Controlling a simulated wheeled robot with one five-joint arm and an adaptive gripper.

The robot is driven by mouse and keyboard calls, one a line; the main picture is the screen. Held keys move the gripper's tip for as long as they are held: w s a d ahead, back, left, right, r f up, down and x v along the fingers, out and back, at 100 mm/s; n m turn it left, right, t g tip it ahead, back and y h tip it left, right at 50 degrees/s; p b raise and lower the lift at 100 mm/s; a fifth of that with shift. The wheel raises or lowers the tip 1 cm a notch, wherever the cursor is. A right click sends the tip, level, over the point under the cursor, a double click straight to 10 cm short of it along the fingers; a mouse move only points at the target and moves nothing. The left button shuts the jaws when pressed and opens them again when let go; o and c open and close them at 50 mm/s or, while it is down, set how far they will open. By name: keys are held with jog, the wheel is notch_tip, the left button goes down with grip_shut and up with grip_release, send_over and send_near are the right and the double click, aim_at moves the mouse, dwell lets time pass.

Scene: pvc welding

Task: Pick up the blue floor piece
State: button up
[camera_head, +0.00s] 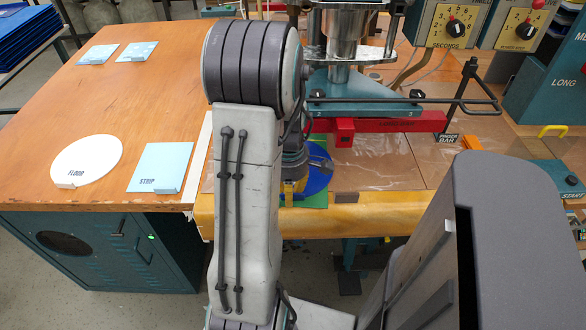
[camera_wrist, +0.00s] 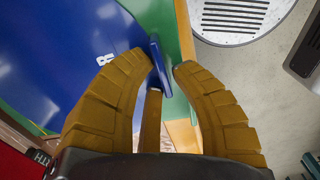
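The blue floor piece (camera_head: 319,178) is a round blue disc lying on a green sheet (camera_head: 316,201) at the front edge of the table, partly hidden behind my arm. In the wrist view the blue disc (camera_wrist: 60,55) fills the upper left, with part of a white letter on it. A small upright blue tab (camera_wrist: 158,65) stands at its edge. My gripper (camera_wrist: 161,66) is open, with its two yellow-brown fingers on either side of the tab. The left finger is very close to the tab; contact cannot be told. In the head view my gripper (camera_head: 292,190) is mostly hidden.
A white disc marked FLOOR (camera_head: 88,160) and a pale blue square marked STRIP (camera_head: 160,167) lie on the left table. A welding press with a red bar (camera_head: 380,124) and teal arm (camera_head: 365,93) stands just behind the work spot. Control boxes (camera_head: 447,22) hang at right.

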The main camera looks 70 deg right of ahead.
jog(key=shift+f, duration=0.2)
jog(key=shift+c, duration=0.2)
grip_shut()
jog(key=shift+r, duration=0.1)
dwell(0.3)
